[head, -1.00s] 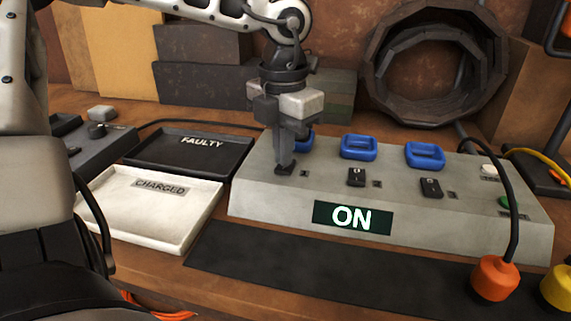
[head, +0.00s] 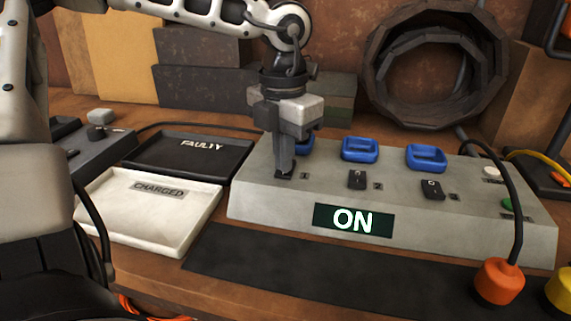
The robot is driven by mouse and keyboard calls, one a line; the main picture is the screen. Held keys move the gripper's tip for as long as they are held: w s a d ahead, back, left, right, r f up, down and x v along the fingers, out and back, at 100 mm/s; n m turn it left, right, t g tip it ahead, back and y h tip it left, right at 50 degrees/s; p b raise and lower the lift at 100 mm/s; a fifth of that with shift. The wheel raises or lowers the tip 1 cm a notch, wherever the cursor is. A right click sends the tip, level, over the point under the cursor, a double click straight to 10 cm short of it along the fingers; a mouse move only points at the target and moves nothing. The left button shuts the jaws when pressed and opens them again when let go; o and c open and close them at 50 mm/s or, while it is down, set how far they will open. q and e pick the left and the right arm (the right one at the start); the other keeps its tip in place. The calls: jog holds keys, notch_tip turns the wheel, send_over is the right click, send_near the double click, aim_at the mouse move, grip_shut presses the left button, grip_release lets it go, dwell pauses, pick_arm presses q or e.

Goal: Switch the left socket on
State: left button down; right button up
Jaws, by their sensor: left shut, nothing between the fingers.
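A grey socket box (head: 270,208) stands on the bench with a lit display (head: 353,220) reading "ON" on its front. Three blue sockets sit along its back; the left one (head: 306,146) is partly hidden behind my left gripper, the others are the middle (head: 360,149) and right (head: 426,157) ones. Black rocker switches show in front of the middle (head: 357,179) and right (head: 432,189) sockets. My left gripper (head: 285,172) is shut and points down at the spot marked 1, in front of the left socket. Its fingertips hide the left switch, so its position cannot be told. My right gripper is out of view.
A white tray marked "CHARGED" (head: 147,229) and a black tray marked "FAULTY" (head: 232,158) lie left of the box. A dark mat (head: 300,268) lies in front. Orange (head: 499,283) and yellow plugs with cables are at the right.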

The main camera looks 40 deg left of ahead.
pick_arm(q)
notch_tip(320, 180, up, 7)
jog(key=p, duration=0.3)
jog(key=shift+f+p, duration=0.2)
jog(key=shift+p, duration=0.2)
dwell(0.3)
